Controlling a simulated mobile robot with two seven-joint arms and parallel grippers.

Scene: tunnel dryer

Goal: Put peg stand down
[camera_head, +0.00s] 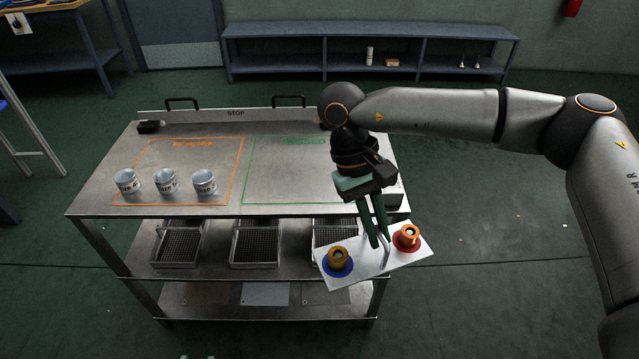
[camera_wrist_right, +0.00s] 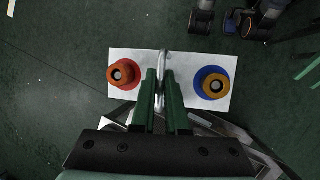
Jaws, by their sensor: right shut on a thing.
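The peg stand (camera_head: 374,264) is a pale flat plate with two pegs and an upright handle between them. One peg carries an orange ring piece over a red disc (camera_head: 407,239), the other a yellow-brown piece over a blue disc (camera_head: 337,262). My right gripper (camera_head: 379,238) is shut on the handle, and the stand hangs tilted in the picture in front of the table's right front corner. In the right wrist view the green fingers close around the handle (camera_wrist_right: 162,62) with the plate (camera_wrist_right: 143,59) beyond them.
The steel table (camera_head: 190,205) has an orange-outlined area with several tins (camera_head: 165,181) and a green-outlined area (camera_head: 290,170) that is bare. Wire trays (camera_head: 255,244) sit on the shelf below. A blue-grey shelf unit (camera_head: 370,50) stands at the back wall.

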